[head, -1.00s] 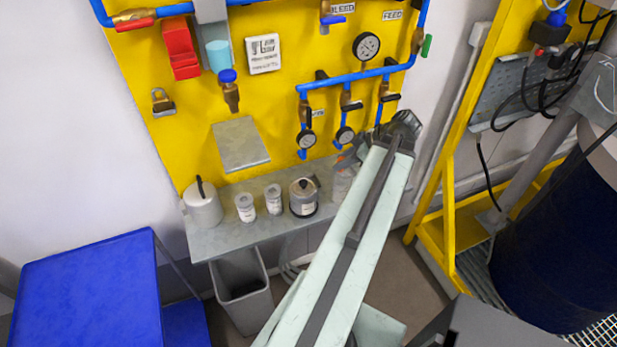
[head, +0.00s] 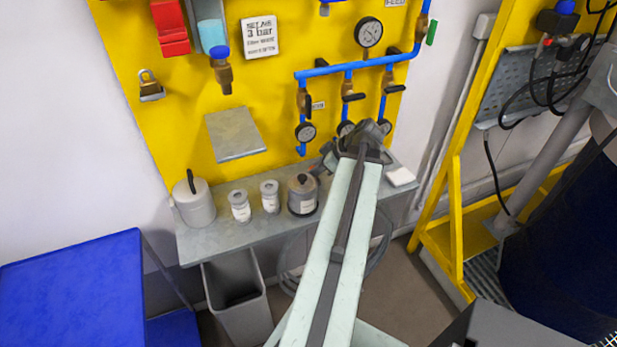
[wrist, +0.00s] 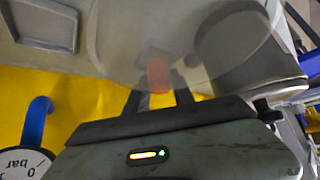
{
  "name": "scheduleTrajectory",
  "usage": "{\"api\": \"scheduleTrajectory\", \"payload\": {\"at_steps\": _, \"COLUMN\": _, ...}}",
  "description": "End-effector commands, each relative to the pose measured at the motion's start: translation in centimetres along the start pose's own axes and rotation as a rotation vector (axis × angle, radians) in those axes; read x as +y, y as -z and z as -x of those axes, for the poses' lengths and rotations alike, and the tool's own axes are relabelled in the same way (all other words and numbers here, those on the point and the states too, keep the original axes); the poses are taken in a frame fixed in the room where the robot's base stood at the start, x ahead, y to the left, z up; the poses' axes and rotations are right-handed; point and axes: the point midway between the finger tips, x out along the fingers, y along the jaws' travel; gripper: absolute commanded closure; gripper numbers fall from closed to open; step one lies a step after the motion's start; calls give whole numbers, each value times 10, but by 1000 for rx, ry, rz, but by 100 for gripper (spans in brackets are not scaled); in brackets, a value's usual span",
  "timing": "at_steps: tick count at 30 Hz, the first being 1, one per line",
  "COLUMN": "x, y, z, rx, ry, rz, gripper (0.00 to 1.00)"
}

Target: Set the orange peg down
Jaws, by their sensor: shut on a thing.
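The orange peg (wrist: 158,76) shows between the two fingers of my gripper (wrist: 158,98) in the wrist view, with the grey shelf surface beyond it. The fingers are shut on it. In the head view my gripper (head: 328,157) is at the far end of my arm, above the grey shelf (head: 215,240) and close to the dark-lidded pot. Whether the peg touches the shelf cannot be told.
On the shelf stand a grey pot (head: 303,195), two small white-labelled jars (head: 240,206) (head: 270,197) and a larger canister (head: 193,205). Gauges and blue pipes (head: 347,66) are behind my gripper. A grey bin (head: 238,300) stands below.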

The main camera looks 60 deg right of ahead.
Motion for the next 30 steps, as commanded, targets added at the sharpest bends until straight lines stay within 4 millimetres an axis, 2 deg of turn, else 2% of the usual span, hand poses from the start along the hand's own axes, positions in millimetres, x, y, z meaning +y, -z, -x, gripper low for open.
{"api": "scheduleTrajectory", "payload": {"at_steps": 1, "x": 0, "y": -8, "z": -13, "rx": 0, "ry": 1, "rz": 1, "gripper": 100}}
{"api": "scheduleTrajectory", "payload": {"at_steps": 2, "x": 0, "y": -9, "z": -16, "rx": 0, "ry": 1, "rz": 0, "gripper": 100}}
{"api": "scheduleTrajectory", "payload": {"at_steps": 5, "x": 0, "y": 5, "z": -8, "rx": -80, "ry": 3, "rz": 4, "gripper": 100}}
{"api": "scheduleTrajectory", "payload": {"at_steps": 13, "x": 0, "y": 11, "z": -15, "rx": -306, "ry": 0, "rz": 4, "gripper": 100}}
{"api": "scheduleTrajectory", "payload": {"at_steps": 15, "x": 0, "y": 1, "z": -23, "rx": -304, "ry": -1, "rz": 1, "gripper": 100}}
{"api": "scheduleTrajectory", "payload": {"at_steps": 25, "x": 0, "y": 1, "z": -24, "rx": -301, "ry": -1, "rz": 1, "gripper": 100}}
{"api": "scheduleTrajectory", "payload": {"at_steps": 26, "x": 0, "y": 1, "z": -24, "rx": -301, "ry": -1, "rz": 1, "gripper": 68}}
{"api": "scheduleTrajectory", "payload": {"at_steps": 27, "x": -1, "y": 2, "z": -24, "rx": -301, "ry": 0, "rz": 1, "gripper": 61}}
{"api": "scheduleTrajectory", "payload": {"at_steps": 30, "x": -1, "y": 2, "z": -24, "rx": -301, "ry": 0, "rz": 2, "gripper": 61}}
